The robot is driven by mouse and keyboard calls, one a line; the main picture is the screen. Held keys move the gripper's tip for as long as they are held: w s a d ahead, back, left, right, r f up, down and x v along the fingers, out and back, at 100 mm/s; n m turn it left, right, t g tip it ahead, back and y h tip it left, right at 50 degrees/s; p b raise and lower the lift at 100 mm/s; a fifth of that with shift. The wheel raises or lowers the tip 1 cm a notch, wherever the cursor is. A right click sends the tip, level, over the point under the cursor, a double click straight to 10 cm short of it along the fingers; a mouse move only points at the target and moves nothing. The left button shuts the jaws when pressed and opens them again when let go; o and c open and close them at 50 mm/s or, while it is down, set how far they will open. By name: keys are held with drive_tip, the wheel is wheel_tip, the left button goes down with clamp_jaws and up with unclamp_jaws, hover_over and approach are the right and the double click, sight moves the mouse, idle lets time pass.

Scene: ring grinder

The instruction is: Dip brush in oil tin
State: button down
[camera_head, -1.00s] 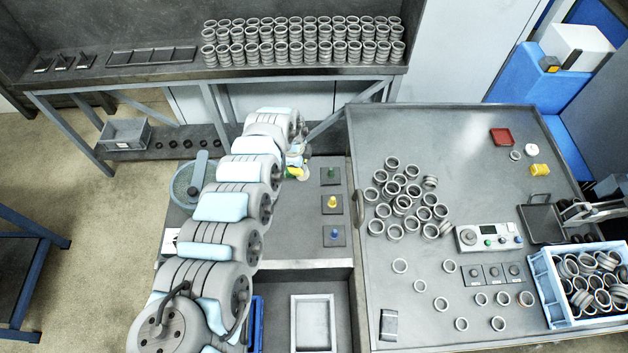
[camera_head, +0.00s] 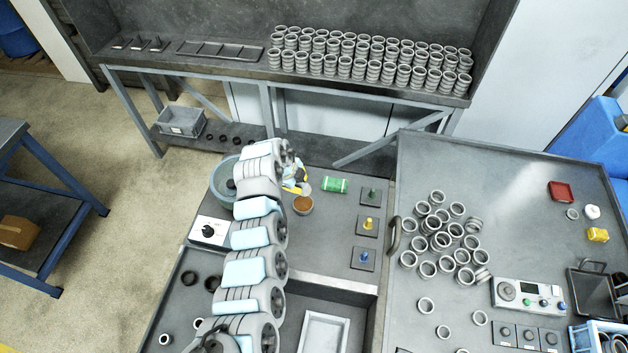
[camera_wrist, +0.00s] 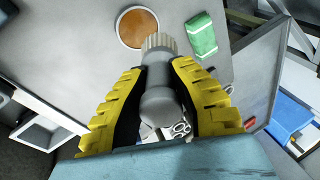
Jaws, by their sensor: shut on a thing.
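The oil tin (camera_head: 303,204) is a small round tin with brown oil, standing on the grey bench just below my gripper in the head view. It also shows at the top of the wrist view (camera_wrist: 132,30). My gripper (camera_wrist: 158,74) has yellow ridged fingers shut on the grey handle of the brush (camera_wrist: 160,100). The pale bristles point away from me and lie beside the tin's lower right rim in the wrist view. I cannot tell their height over it. In the head view my gripper (camera_head: 296,178) is small and the brush is hard to make out.
A green-and-white roll or cloth (camera_head: 334,185) lies right of the tin. Black plates with green, yellow (camera_head: 368,224) and blue knobs stand further right. A round basin (camera_head: 222,180) and a dial box (camera_head: 209,231) are left of my arm. Rings crowd the right table.

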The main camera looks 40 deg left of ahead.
drive_tip(key=shift+s+a+f, duration=0.1)
drive_tip(key=shift+s+a, duration=0.1)
drive_tip(key=shift+a, duration=0.05)
drive_tip(key=shift+f+b, duration=1.4)
drive_tip(key=shift+f, duration=1.5)
drive_tip(key=shift+f+b, duration=0.55)
drive_tip(key=shift+f, duration=0.2)
drive_tip(key=shift+r, duration=0.1)
idle(0.3)
drive_tip(key=shift+r+p, duration=1.5)
drive_tip(key=shift+r, duration=2)
